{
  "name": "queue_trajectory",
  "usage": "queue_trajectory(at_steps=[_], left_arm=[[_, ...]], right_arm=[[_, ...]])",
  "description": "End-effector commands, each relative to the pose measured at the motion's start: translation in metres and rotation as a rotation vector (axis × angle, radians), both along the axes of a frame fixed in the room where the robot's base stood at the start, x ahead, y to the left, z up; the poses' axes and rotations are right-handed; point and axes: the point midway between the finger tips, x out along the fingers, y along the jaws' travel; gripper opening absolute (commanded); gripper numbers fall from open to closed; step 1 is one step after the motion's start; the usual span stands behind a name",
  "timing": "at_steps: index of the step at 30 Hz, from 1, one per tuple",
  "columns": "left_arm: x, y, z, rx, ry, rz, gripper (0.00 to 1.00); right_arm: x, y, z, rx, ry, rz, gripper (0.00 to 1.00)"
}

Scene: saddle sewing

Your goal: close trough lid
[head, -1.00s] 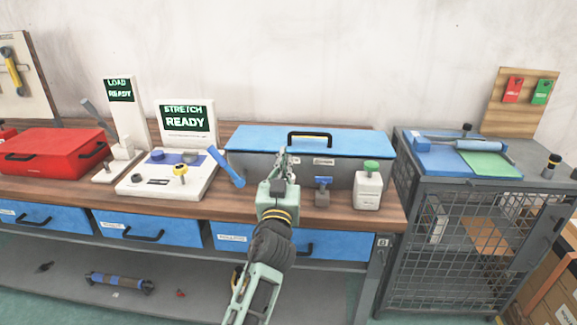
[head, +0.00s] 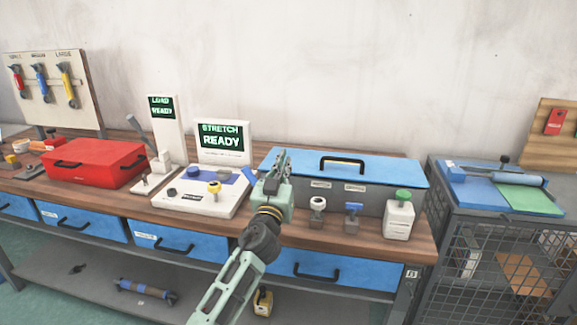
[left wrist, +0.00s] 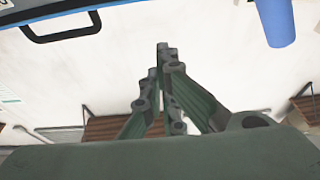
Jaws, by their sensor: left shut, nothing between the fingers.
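The trough is the long grey box (head: 338,198) on the bench. My left gripper (head: 283,160) is shut and empty, in front of the trough's left end in the head view, and hides part of that end. In the left wrist view its fingertips (left wrist: 163,50) are together with nothing between them. The black handle also shows there at the top left (left wrist: 60,24). I cannot tell whether the gripper touches the trough. My right gripper is not in view.
A bottle with a green cap (head: 398,217), a blue-topped tool (head: 352,217) and a grey stamp-like tool (head: 317,211) stand before the trough. Left are the stretch station (head: 205,190) and a red case (head: 95,162). A wire cage (head: 490,250) stands at right.

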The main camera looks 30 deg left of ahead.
Motion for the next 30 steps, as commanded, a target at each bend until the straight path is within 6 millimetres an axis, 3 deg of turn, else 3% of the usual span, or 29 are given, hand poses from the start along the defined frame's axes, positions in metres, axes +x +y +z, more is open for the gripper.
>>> queue_trajectory(at_steps=[8, 9, 15, 30], left_arm=[[0.046, 0.013, 0.016, 0.001, -0.001, 0.002, 0.0], [0.045, 0.012, 0.001, 0.001, 0.005, 0.001, 0.0], [0.043, 0.011, -0.021, -0.001, 0.001, 0.001, 0.0], [0.042, 0.011, -0.027, 0.0, 0.0, 0.0, 0.0]], right_arm=[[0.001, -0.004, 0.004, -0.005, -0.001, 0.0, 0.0], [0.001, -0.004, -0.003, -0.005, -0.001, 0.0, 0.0], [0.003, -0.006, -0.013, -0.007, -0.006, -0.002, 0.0], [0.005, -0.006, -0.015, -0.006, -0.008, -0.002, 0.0]])
